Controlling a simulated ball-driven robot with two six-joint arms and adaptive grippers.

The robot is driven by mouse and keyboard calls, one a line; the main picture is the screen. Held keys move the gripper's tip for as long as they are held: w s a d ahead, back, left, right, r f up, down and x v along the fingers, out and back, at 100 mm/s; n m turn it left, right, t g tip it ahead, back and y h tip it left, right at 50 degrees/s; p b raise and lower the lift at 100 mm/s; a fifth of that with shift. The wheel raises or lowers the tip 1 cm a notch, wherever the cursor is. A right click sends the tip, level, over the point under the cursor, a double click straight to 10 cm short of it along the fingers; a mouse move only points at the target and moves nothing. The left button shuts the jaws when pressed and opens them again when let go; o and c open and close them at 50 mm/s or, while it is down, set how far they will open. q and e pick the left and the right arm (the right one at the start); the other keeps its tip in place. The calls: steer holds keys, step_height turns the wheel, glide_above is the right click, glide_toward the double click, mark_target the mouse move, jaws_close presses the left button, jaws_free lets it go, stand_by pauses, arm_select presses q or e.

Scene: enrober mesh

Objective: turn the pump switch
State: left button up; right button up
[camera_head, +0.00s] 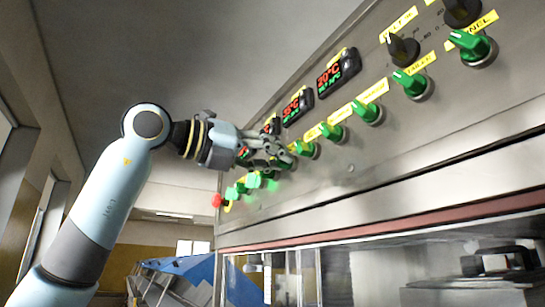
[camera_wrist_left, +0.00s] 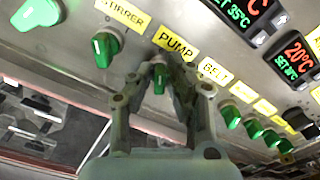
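The pump switch (camera_wrist_left: 158,79) is a green rotary knob below the yellow PUMP label (camera_wrist_left: 175,43) in the left wrist view. My left gripper (camera_wrist_left: 163,72) is at the panel with its fingers apart, one on each side of this knob. I cannot tell whether the fingertips touch it. In the head view my left gripper (camera_head: 283,158) reaches the row of green knobs from the left and hides the knob behind it. My right gripper is not in view.
The stirrer knob (camera_wrist_left: 105,48) is close beside the gripper, and several more green knobs (camera_wrist_left: 253,128) continue the row. Red-digit displays (camera_head: 338,72) sit above on the steel panel (camera_head: 400,150). A red emergency button (camera_head: 217,201) is at the far end.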

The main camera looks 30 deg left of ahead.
mark_target(286, 114)
arm_select(q)
steer(key=o, duration=0.3)
steer(key=shift+w, duration=0.1)
step_height(286, 114, up, 10)
steer(key=shift+d+f, duration=0.1)
stand_by(0.4)
stand_by(0.5)
